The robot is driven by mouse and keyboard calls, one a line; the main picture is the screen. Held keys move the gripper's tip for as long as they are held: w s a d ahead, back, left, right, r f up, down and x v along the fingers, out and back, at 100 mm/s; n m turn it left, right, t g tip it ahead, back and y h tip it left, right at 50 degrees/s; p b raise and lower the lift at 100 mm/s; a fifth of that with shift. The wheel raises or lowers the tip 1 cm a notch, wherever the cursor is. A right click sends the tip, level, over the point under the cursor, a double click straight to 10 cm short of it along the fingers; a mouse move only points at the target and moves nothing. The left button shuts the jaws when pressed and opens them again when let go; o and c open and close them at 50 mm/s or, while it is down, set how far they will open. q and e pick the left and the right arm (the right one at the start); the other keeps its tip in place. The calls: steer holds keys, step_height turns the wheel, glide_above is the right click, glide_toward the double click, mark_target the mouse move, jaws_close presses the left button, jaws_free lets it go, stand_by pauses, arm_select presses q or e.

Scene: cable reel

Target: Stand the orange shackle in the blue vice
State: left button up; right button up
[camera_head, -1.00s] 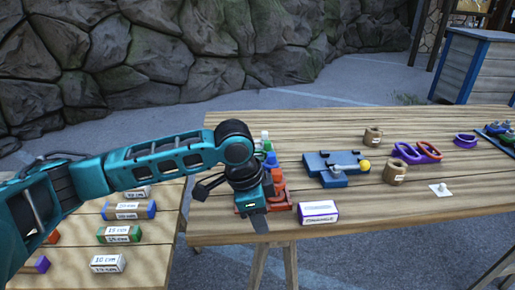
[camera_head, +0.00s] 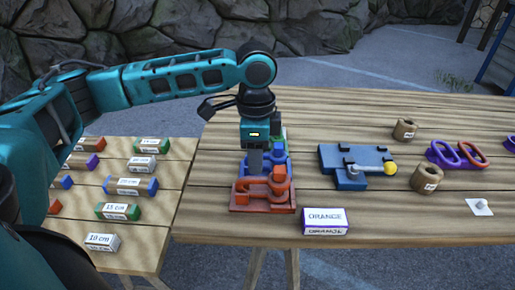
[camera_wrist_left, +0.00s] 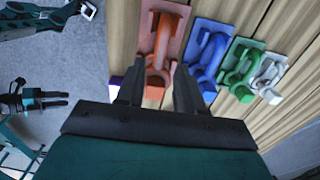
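The orange shackle (camera_head: 265,188) lies on an orange base plate at the left part of the table, nearest in a row of coloured shackles. It also shows in the left wrist view (camera_wrist_left: 161,50). My left gripper (camera_head: 256,166) is above the row, pointing down; in the left wrist view its two fingers (camera_wrist_left: 158,92) are apart, with the near end of the orange shackle showing between and beyond them. I cannot tell any contact. The blue vice (camera_head: 336,159) stands right of the row, with a yellow ball on its handle. My right gripper is not seen in the head view.
Blue (camera_wrist_left: 208,60), green (camera_wrist_left: 240,68) and white (camera_wrist_left: 268,78) shackles sit beside the orange one. A box labelled ORANGE (camera_head: 325,222) lies at the table's front. Brown rings (camera_head: 427,178) and a purple-orange piece (camera_head: 458,154) are right of the vice. Labelled blocks fill the left table.

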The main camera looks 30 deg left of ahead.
mark_target(256, 177)
arm_select(q)
steer(key=shift+f+b, duration=1.6)
steer(key=shift+b, duration=0.1)
steer(key=shift+f+p, duration=0.35)
steer(key=shift+f, duration=1.1)
steer(key=shift+c, duration=0.5)
jaws_close()
